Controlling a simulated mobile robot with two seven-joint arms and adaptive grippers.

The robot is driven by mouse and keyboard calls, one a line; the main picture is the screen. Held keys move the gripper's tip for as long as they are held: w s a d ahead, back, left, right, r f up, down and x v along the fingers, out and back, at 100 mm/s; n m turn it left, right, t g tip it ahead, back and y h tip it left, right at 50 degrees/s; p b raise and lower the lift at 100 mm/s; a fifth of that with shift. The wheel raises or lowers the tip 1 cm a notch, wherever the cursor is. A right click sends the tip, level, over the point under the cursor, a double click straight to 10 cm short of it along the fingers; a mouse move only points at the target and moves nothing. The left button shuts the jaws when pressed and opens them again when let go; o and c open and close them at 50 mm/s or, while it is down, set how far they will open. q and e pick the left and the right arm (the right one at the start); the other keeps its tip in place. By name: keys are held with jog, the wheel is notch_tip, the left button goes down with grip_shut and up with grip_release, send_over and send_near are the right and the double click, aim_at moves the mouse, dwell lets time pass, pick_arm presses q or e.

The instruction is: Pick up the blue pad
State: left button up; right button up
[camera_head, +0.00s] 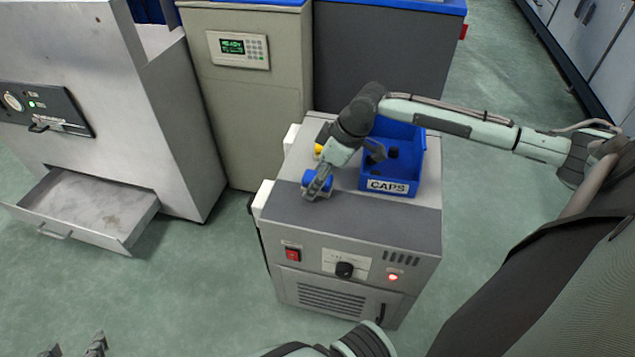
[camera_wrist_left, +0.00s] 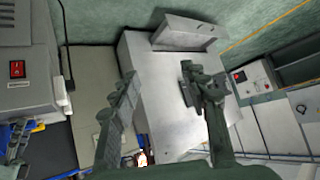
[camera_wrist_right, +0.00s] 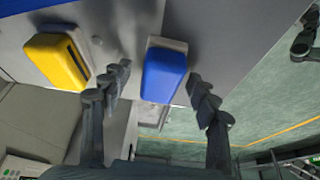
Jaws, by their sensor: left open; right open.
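The blue pad (camera_head: 312,178) is at the left side of the bench machine's top in the head view. It also shows in the right wrist view (camera_wrist_right: 165,72), with a pale base. My right gripper (camera_wrist_right: 160,78) is open, with one finger on each side of the blue pad; I cannot tell whether they touch it. In the head view the right gripper partly covers the pad. My left gripper (camera_head: 75,347) is at the bottom left edge of the head view, away from the pad. In the left wrist view it (camera_wrist_left: 158,78) is open and empty.
A yellow pad (camera_wrist_right: 58,62) lies beside the blue one. A blue CAPS bin (camera_head: 412,190) stands to the right on the same machine (camera_head: 350,218). A grey cabinet with an open drawer (camera_head: 122,243) is at the left. The floor between them is clear.

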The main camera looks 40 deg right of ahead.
aim_at(309, 175)
jog(key=shift+c, duration=0.3)
jog(key=c, duration=1.2)
jog(key=shift+r, duration=0.1)
jog(key=shift+r, duration=0.45)
notch_tip(309, 175, up, 4)
jog(key=shift+a+f+p, duration=0.15)
jog(key=shift+p, duration=0.4)
pick_arm(q)
jog(key=s+a+f+g+y, duration=0.1)
jog(key=s+a+f+g, duration=0.1)
jog(key=s+a+g, duration=0.1)
jog(key=s+a+f+n+g+y+p, duration=0.1)
jog(key=s+a+f+g, duration=0.1)
jog(key=s+a, duration=0.3)
jog(key=shift+s+a+f+g+y, duration=0.2)
jog(key=shift+s+f+g+y, duration=0.3)
jog(key=shift+s, duration=0.6)
pick_arm(e)
jog(key=a+r, duration=0.2)
jog(key=a, duration=0.1)
jog(key=w+a+r, duration=0.1)
jog(key=a+r, duration=0.1)
jog(key=a, duration=0.2)
jog(key=w+a+r, duration=0.1)
jog(key=a+r, duration=0.1)
jog(key=a, duration=0.2)
jog(key=shift+a+r, duration=0.15)
pick_arm(q)
jog(key=shift+r, duration=0.1)
